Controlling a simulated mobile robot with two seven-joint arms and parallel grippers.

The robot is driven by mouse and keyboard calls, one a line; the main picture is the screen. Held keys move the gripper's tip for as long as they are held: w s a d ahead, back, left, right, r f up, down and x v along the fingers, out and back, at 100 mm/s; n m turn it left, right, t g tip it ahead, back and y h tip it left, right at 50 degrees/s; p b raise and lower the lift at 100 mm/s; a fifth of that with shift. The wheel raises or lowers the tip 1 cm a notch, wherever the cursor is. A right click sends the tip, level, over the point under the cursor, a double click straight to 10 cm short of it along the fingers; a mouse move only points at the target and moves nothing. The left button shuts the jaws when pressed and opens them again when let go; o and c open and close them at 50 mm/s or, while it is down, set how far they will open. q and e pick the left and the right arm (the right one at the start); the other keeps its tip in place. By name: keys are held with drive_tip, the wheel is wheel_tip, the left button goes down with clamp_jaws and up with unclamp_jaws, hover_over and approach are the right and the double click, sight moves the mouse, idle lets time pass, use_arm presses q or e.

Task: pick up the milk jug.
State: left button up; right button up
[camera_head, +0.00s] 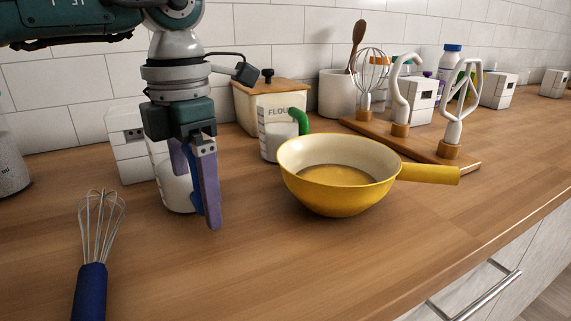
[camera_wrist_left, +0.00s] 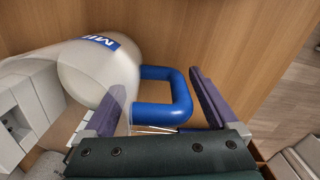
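The milk jug is white with a blue handle. In the head view its body (camera_head: 176,190) stands on the counter, partly hidden behind my left gripper (camera_head: 198,197). A bit of its blue handle (camera_head: 197,203) shows between the purple fingers. In the left wrist view the white body (camera_wrist_left: 95,70) has a blue label, partly cut off by the tilt of the view. The blue handle (camera_wrist_left: 182,95) lies between the two spread fingers of my left gripper (camera_wrist_left: 157,92). The gripper is open, with a gap visible beside the handle. My right gripper is not in view.
A yellow pan (camera_head: 335,190) stands right of the jug, and a blue-handled whisk (camera_head: 91,285) lies front left. The front middle counter is clear.

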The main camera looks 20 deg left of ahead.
use_arm(q)
clamp_jaws()
idle(0.5)
